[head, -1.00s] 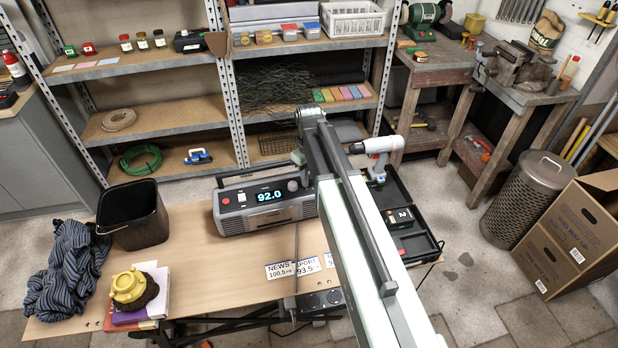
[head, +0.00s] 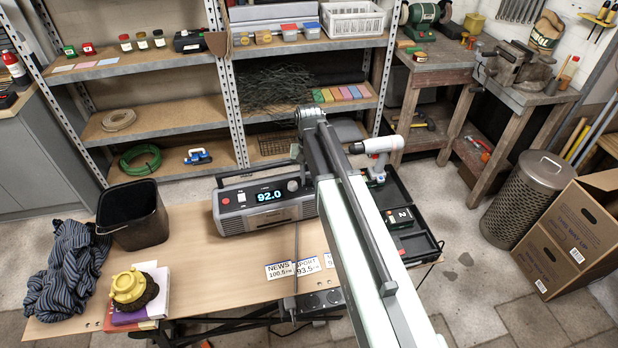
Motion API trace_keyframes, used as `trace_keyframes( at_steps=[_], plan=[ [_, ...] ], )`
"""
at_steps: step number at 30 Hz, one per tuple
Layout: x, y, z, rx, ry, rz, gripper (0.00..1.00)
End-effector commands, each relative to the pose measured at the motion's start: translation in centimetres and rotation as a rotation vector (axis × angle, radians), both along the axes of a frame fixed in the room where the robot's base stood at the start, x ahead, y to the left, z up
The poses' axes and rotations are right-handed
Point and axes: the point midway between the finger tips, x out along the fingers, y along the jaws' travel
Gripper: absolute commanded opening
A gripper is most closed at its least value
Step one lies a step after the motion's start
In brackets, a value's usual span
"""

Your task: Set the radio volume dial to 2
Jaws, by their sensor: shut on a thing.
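The grey radio (head: 262,204) stands on the wooden workbench, its lit display (head: 269,196) reading 92.0. My arm reaches across the radio's right end and hides that part, including any dial there. My gripper is hidden behind my own arm, so its jaws and what they hold cannot be seen. The dial's setting cannot be read.
Shelves stand behind.

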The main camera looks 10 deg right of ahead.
Motion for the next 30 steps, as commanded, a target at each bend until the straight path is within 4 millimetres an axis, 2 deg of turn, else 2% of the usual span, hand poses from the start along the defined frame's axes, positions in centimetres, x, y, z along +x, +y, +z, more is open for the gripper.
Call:
trace_keyframes(
  at_steps=[20,21,22,23,30],
  plan=[
    [0.03,-0.01,0.0,0.0,-0.001,-0.055,0.0],
    [0.03,-0.01,0.0,0.0,-0.001,-0.055,0.33],
    [0.03,-0.01,0.0,0.0,-0.001,-0.055,0.41],
    [0.03,-0.01,0.0,0.0,-0.001,-0.055,0.44],
    [0.01,-0.01,0.0,0.0,0.0,-0.055,0.44]
  ],
)
